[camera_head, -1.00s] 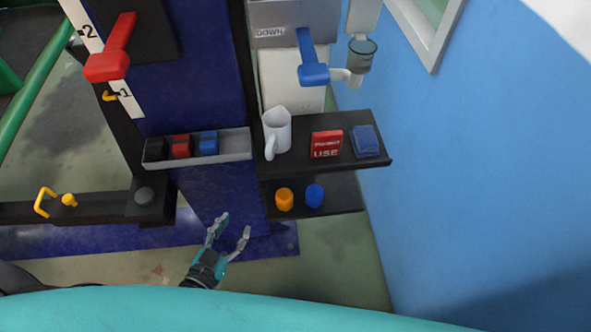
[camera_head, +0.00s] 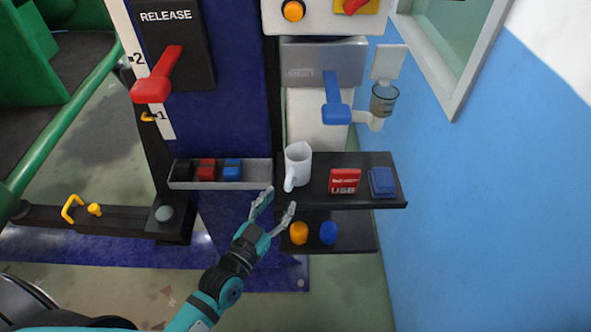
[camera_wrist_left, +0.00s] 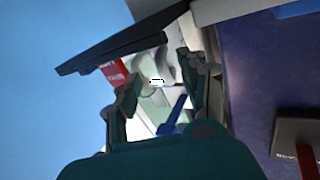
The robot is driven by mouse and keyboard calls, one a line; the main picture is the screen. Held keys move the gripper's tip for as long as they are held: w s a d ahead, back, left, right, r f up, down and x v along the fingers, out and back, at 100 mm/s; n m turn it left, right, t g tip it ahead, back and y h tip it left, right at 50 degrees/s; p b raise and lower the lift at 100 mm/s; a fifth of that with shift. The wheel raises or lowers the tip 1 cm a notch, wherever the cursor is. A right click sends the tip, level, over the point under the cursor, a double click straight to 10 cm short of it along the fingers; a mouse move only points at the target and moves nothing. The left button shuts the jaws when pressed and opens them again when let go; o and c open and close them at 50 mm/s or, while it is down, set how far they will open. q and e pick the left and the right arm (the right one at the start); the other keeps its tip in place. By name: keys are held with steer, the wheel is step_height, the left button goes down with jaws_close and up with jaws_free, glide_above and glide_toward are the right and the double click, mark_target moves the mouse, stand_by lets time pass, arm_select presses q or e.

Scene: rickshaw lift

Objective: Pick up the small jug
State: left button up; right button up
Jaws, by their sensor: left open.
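The small white jug (camera_head: 298,164) stands upright on the upper black shelf (camera_head: 360,199), at its left end, with its handle towards me. My left gripper (camera_head: 279,202) is open and empty, in front of and below the jug, near the shelf's front left corner. Its fingertips point up towards the jug and look apart from it. In the left wrist view the open fingers (camera_wrist_left: 158,75) frame a pale, partly hidden shape that seems to be the jug. My right gripper is not in view.
A red box (camera_head: 344,181) and a blue block (camera_head: 382,182) stand right of the jug. A grey tray (camera_head: 258,174) with coloured pieces adjoins on the left. A blue lever (camera_head: 336,112) hangs above.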

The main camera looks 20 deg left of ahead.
mark_target(288, 188)
arm_select(q)
steer(key=shift+p+x, duration=0.5)
steer(key=shift+x, duration=2.25)
steer(key=shift+a+r, duration=0.1)
jaws_close()
